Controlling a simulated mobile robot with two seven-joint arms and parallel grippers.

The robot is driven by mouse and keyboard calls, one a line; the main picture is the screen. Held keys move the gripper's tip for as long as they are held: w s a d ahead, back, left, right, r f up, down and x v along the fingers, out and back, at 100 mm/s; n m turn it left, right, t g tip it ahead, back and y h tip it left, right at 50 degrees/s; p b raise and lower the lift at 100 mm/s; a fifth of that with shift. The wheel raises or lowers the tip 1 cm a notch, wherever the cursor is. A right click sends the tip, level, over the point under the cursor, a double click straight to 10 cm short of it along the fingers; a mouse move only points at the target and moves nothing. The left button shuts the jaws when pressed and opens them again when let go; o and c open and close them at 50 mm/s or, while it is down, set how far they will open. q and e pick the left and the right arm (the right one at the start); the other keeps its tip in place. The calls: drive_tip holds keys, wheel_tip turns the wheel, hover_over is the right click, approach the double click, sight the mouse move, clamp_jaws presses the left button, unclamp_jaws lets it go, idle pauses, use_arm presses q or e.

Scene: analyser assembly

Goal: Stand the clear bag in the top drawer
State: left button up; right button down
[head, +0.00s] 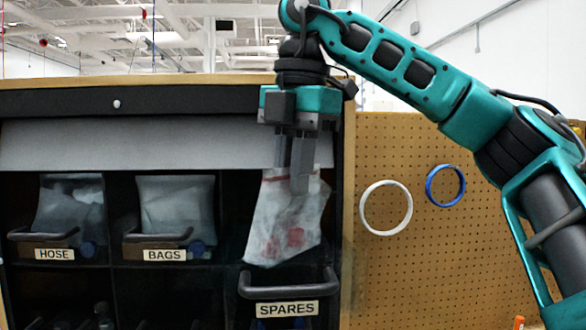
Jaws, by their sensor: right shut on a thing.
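My right gripper (296,165) points down in front of the cabinet and is shut on the top edge of a clear bag (285,225). The bag hangs a little tilted, with red items showing near its bottom. Its lower end is just above or in the drawer labelled SPARES (285,308), whose dark handle shows in front; I cannot tell whether the bag touches the drawer. My left gripper is not in view.
To the left are compartments labelled HOSE (54,254) and BAGS (165,255), each with a clear bag standing inside. A pegboard (400,270) on the right carries a white ring (362,208) and a blue ring (428,188).

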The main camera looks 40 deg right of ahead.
drive_tip(key=c, duration=1.1)
unclamp_jaws()
drive_tip(key=shift+r, duration=0.1)
drive_tip(key=shift+r+p, duration=0.6)
drive_tip(key=shift+r, duration=0.2)
wheel_tip(320, 180, up, 11)
drive_tip(key=s, duration=0.1)
drive_tip(key=shift+s+d+r, duration=0.15)
drive_tip(key=shift+s+r, duration=0.05)
